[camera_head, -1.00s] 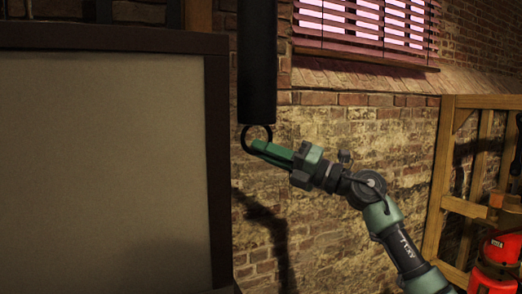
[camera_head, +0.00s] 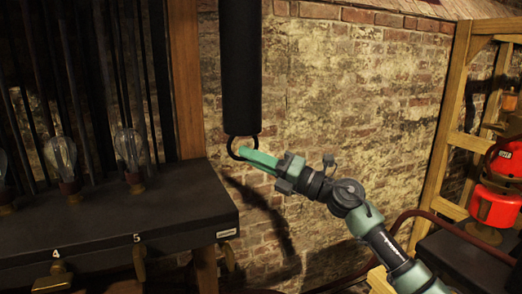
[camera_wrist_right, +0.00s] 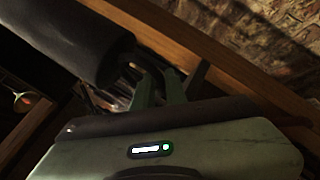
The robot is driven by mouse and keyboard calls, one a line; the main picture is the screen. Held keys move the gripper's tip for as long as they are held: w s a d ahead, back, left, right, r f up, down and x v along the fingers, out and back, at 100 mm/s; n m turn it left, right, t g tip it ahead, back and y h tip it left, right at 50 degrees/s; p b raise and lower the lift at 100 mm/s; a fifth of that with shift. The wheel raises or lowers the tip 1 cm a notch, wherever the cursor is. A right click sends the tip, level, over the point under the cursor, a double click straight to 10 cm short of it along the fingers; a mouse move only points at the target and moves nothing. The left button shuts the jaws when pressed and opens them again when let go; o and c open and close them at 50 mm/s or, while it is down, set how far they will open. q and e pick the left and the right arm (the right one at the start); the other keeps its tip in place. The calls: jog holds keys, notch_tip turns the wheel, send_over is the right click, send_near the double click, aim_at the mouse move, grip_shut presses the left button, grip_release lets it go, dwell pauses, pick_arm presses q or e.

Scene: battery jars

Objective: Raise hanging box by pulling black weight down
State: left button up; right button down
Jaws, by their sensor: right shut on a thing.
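The black weight (camera_head: 241,70) is a long dark cylinder hanging upright at upper centre of the head view, its top cut off. A dark ring (camera_head: 231,147) hangs from its bottom. My right gripper (camera_head: 250,157) is shut on the ring, its green fingers reaching in from the right below the weight. In the right wrist view the weight (camera_wrist_right: 85,40) shows at upper left, with the ring (camera_wrist_right: 143,70) at the green fingers (camera_wrist_right: 158,88). The hanging box is not in the current head view. My left gripper is not in view.
A dark bench (camera_head: 160,215) with glass bulbs (camera_head: 129,145) and numbered brass fittings (camera_head: 138,262) stands at left. A wooden post (camera_head: 186,80) stands behind it. A wooden frame (camera_head: 447,130) and a red lantern-like object (camera_head: 496,206) are at right. A brick wall (camera_head: 340,110) is behind.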

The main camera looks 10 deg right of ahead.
jog(key=shift+w+d+f, duration=0.15)
jog(key=shift+f, duration=0.65)
jog(key=c, duration=1.6)
grip_release()
jog(key=shift+o, duration=0.4)
jog(key=shift+w+f, duration=0.1)
jog(key=shift+w, duration=0.2)
jog(key=shift+s, duration=0.15)
jog(key=shift+r, duration=0.2)
